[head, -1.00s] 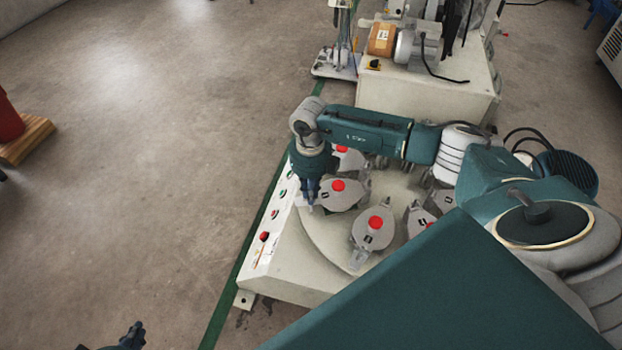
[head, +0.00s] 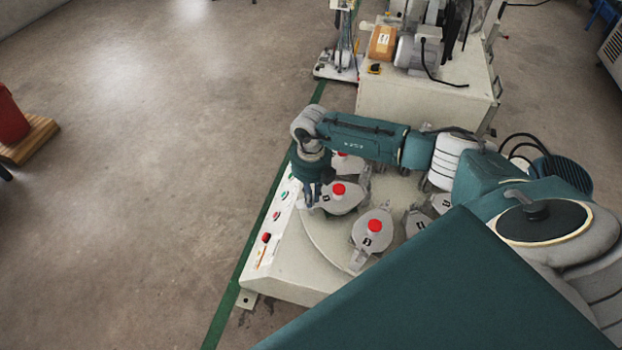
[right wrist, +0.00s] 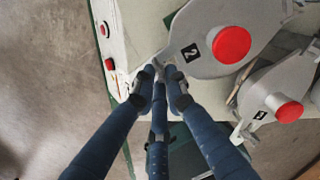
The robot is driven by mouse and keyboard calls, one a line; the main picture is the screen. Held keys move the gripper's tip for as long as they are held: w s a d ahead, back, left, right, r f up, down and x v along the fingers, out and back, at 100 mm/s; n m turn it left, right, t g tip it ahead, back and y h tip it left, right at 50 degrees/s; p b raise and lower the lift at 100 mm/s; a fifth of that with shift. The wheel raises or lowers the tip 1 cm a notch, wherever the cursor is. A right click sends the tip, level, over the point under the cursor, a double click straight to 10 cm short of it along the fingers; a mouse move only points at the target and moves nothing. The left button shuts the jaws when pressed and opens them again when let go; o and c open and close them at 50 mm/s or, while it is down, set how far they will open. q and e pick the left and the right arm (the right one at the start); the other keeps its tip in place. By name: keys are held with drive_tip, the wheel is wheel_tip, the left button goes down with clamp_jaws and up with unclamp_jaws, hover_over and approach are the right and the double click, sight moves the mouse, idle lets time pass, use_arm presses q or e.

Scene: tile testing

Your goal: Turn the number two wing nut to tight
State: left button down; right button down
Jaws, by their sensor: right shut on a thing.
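The grey plate with a red knob (right wrist: 232,45) and a black "2" label (right wrist: 190,52) is in the upper part of the right wrist view. In the head view this plate (head: 345,204) is just right of my right gripper (head: 308,198). In the right wrist view my right gripper (right wrist: 161,82) has its fingers closed together at the label end of the plate. It is shut on the wing nut (right wrist: 160,67), which is mostly hidden between the fingertips. The nut's exact angle cannot be told. My left gripper is not in view.
More plates with red knobs stand around the round table (head: 330,240), one close by in front (head: 373,240). A panel with buttons (head: 272,225) runs along the left edge. A machine on a white cabinet (head: 420,95) stands behind.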

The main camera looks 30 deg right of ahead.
drive_tip(key=c, duration=1.8)
unclamp_jaws()
drive_tip(key=shift+o, duration=0.2)
drive_tip(key=shift+r, duration=0.1)
wheel_tip(320, 180, up, 12)
